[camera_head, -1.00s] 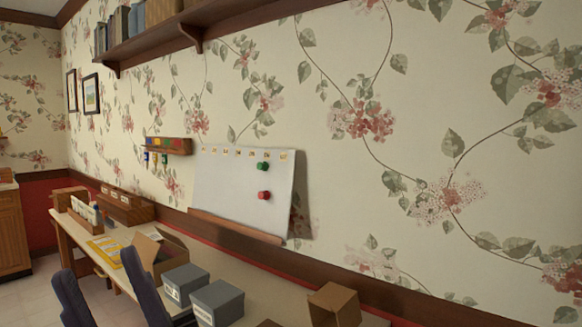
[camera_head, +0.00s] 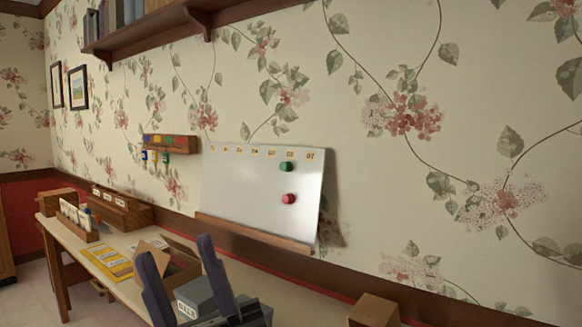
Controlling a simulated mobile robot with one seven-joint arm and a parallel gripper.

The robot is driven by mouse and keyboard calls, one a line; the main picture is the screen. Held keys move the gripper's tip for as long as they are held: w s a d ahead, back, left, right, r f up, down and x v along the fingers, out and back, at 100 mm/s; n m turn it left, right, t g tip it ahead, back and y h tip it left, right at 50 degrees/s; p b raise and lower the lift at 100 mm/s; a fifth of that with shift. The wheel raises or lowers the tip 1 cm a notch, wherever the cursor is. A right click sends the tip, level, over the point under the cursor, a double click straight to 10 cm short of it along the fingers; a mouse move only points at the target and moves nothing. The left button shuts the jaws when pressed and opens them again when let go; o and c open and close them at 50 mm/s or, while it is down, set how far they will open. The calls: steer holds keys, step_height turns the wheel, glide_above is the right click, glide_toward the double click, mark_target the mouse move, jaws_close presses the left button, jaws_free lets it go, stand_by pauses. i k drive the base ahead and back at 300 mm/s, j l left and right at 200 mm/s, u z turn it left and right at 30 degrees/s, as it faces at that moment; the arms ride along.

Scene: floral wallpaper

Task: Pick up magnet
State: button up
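A white magnetic board (camera_head: 245,190) hangs on the wall above the desk. A green round magnet (camera_head: 287,166) sits on its upper right part, and a red round magnet (camera_head: 289,198) sits just below it. Both are on the board's face, apart from each other. My gripper (camera_head: 175,247) shows at the bottom, its two dark fingers pointing up and spread apart with nothing between them. It appears in the picture below and left of the magnets, in front of the desk, clear of the board.
A long desk (camera_head: 118,283) runs along the wall with an open cardboard box (camera_head: 180,270), grey boxes (camera_head: 196,294) and yellow papers (camera_head: 106,262). A wooden key rack (camera_head: 170,142) hangs left of the board. A brown box (camera_head: 374,310) stands at right. A shelf (camera_head: 150,28) is overhead.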

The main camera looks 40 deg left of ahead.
mark_target(286, 166)
steer(key=j+z, duration=0.15)
steer(key=j, duration=0.35)
steer(key=k+j+z, duration=0.1)
steer(key=j, duration=0.4)
steer(key=k+j, duration=0.1)
steer(key=j, duration=0.7)
steer(key=k+j+z, duration=0.1)
steer(key=j, duration=0.35)
steer(key=k+j, duration=0.15)
steer(key=j, duration=0.25)
steer(key=k+j, duration=0.1)
steer(key=j, duration=0.3)
